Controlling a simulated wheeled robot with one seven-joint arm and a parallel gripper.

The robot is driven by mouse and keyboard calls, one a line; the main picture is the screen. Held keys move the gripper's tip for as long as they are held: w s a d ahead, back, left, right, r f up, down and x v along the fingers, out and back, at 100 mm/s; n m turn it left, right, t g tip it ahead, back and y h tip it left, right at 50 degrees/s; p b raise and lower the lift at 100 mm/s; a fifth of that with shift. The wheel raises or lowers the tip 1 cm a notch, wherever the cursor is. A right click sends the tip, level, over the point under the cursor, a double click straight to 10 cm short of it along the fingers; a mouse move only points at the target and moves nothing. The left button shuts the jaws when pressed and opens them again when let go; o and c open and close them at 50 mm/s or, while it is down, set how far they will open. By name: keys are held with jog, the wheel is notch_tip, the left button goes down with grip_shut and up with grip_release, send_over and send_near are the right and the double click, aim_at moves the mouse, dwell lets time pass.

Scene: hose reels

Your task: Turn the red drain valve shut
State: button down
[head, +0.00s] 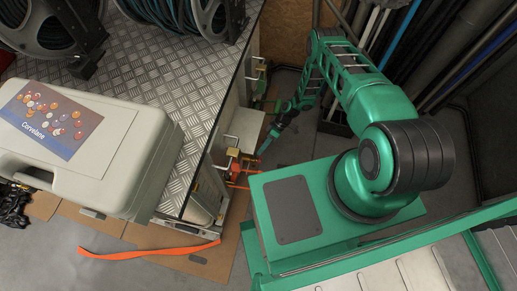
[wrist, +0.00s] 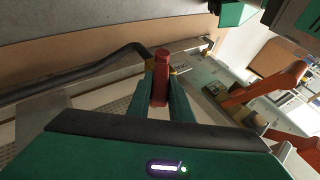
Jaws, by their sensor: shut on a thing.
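The red valve handle (wrist: 160,78) stands in the wrist view between the two green fingers of my gripper (wrist: 163,98). The fingers are shut on it from both sides. A yellow fitting shows just behind the handle, partly hidden by it. In the head view my gripper (head: 268,145) is small and low at the right side of the metal bench, close to red and yellow fittings (head: 236,166). The handle's exact angle is not clear there.
The tread-plate bench (head: 190,75) carries hose reels (head: 185,12) and a pale case (head: 85,145). An orange strap (head: 145,251) lies on the floor. Pipes (head: 455,55) lean at the right. A dark hose (wrist: 85,72) and a larger orange-red part (wrist: 268,88) flank the handle.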

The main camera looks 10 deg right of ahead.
jog(key=shift+d+f, duration=0.15)
jog(key=c, duration=1.6)
grip_release()
jog(key=shift+w+r, duration=0.15)
jog(key=shift+r, duration=0.2)
jog(key=v, duration=0.7)
jog(key=shift+d, duration=0.25)
